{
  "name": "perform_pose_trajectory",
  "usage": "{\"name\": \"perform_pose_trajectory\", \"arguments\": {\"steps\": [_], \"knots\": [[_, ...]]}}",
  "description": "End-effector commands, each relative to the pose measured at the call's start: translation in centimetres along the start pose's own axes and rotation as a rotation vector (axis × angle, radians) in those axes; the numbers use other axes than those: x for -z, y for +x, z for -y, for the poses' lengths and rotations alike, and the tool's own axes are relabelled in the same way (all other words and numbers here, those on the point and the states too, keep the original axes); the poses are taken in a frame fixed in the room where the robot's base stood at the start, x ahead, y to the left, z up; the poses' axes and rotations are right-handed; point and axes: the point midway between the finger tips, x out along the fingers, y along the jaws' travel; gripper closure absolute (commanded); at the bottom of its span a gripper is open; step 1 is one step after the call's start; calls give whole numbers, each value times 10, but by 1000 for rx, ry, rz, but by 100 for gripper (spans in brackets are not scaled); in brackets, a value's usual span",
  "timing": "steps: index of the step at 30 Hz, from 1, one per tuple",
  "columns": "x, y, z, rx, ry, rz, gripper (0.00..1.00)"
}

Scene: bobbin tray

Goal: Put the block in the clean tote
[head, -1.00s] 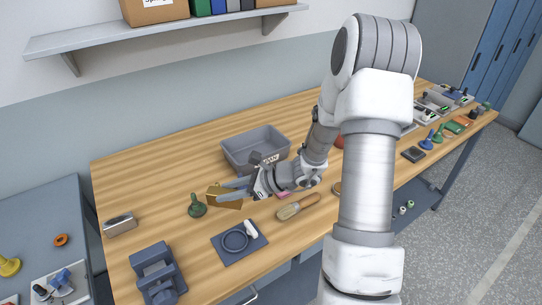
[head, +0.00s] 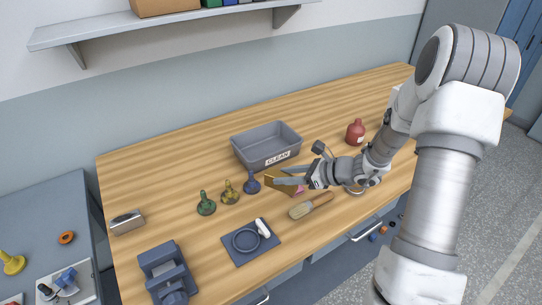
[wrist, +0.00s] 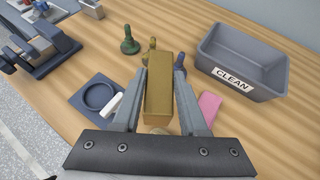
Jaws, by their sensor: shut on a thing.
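My gripper (head: 290,175) is shut on a yellow-brown block (head: 276,183), held above the bench. In the wrist view the block (wrist: 159,88) sits between the two grey fingers. The clean tote (head: 243,157) is a grey open bin with a white CLEAN label, standing on the bench behind the gripper and to its left in the head view. In the wrist view the tote (wrist: 268,85) is to the right of the block, apart from it, and its visible inside looks empty.
Green (head: 206,206), yellow (head: 230,197) and blue (head: 252,186) bobbin-like pieces stand left of the gripper. A brush (head: 311,206), a pink piece (wrist: 209,106) and a dark mat (head: 262,252) with a ring lie near.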

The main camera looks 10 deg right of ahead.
Motion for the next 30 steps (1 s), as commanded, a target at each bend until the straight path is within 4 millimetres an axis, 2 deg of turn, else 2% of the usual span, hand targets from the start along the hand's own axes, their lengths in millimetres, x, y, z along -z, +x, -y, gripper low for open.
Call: {"name": "perform_pose_trajectory", "arguments": {"steps": [4, 14, 24, 30], "knots": [[15, 18, 40, 50, 18, 6, 100], [20, 44, 128, 184, 88, 8, 100], [2, 62, 206, 334, 167, 8, 100], [-18, 67, 239, 409, 208, 9, 100]]}}
